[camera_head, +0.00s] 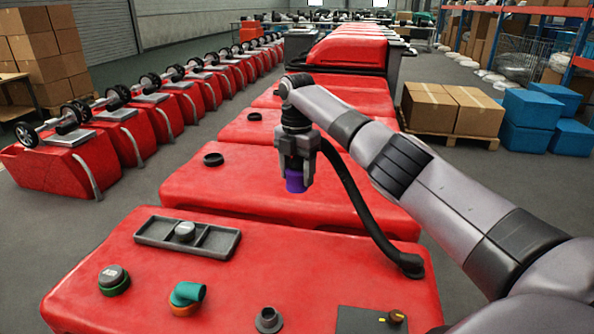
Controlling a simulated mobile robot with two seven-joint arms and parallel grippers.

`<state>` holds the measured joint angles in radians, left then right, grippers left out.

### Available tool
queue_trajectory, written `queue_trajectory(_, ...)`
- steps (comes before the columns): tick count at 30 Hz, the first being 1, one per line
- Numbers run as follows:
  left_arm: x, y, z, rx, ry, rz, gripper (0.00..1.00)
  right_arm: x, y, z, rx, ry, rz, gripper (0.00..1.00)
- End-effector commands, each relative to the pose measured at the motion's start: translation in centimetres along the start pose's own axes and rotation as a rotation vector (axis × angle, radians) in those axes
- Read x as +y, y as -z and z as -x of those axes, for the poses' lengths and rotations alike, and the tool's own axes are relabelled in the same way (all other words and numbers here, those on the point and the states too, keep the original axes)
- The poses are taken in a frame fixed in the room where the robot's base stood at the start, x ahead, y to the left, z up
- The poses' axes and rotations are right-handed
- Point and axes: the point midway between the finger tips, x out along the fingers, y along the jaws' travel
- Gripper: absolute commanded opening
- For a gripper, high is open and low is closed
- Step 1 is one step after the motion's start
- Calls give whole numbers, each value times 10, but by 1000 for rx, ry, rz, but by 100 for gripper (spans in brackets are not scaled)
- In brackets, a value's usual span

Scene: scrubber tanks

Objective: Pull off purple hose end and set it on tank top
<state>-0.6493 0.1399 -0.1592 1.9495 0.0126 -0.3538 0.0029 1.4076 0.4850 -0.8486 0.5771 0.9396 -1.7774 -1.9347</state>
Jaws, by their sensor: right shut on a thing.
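My right gripper (297,170) points down above the red tanks and is shut on the purple hose end (296,181). A black hose (350,195) curves from beside the gripper down to a fitting (411,265) on the right side of the nearest tank. The purple end appears raised over the second tank (230,195); its exact height above the surface is hard to tell. The nearest red tank (230,285) has a grey port (268,320) at its front edge, open at the top. My left gripper is not in view.
More red tanks stand behind and at left. Boxes (452,108) sit at right.

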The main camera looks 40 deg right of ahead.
Motion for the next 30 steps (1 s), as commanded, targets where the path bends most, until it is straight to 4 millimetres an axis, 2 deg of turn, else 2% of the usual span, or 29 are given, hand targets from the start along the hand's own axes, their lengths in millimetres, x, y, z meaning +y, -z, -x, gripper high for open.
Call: queue_trajectory(30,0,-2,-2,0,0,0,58,0,0,-41,0,0,0,21)
